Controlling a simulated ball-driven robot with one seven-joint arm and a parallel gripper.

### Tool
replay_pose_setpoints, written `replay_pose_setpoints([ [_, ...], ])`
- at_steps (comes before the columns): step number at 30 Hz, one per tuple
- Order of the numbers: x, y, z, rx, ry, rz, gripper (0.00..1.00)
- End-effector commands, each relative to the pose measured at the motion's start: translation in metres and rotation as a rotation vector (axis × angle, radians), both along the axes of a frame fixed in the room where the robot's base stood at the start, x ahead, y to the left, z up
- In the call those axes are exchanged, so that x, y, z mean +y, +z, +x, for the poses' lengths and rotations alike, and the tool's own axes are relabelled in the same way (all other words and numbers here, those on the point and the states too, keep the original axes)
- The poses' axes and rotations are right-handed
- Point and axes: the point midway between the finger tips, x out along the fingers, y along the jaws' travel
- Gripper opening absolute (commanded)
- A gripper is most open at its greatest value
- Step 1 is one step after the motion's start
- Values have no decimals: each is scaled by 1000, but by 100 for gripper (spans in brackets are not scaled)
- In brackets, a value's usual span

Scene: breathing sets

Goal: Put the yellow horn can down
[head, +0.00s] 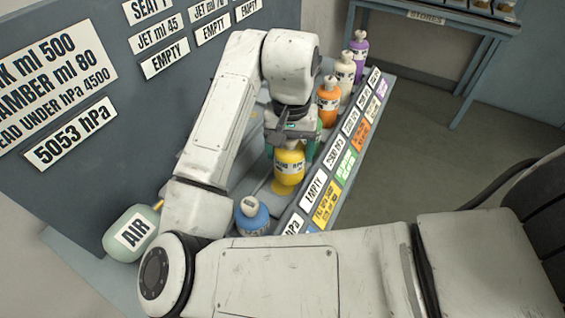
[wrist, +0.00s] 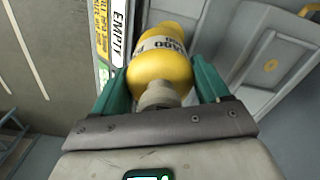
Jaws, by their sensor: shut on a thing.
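The yellow horn can (head: 289,166) is a rounded yellow can with a pale label band. It is upright over the grey bench, with a yellow patch (head: 283,188) just below it. I cannot tell whether its base touches the bench. In the wrist view the yellow can (wrist: 160,72) sits between the green fingers, its pale neck towards the palm. My gripper (wrist: 160,88) is shut on it. In the head view my wrist hides the can's top.
A blue can (head: 252,216) stands nearer me on the bench. Orange (head: 328,103), cream (head: 344,72) and purple (head: 360,46) cans stand farther along. A labelled rail (head: 338,150) edges the right side. A green AIR tank (head: 131,233) is at left.

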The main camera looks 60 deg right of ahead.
Motion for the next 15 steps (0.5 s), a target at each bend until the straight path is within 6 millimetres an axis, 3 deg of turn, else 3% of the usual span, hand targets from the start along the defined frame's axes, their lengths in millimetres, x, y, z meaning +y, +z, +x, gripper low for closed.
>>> replay_pose_setpoints([
  [8, 5, -20, 16, 1, 4, 0, 36],
  [15, 5, -47, 15, 0, 1, 1, 36],
])
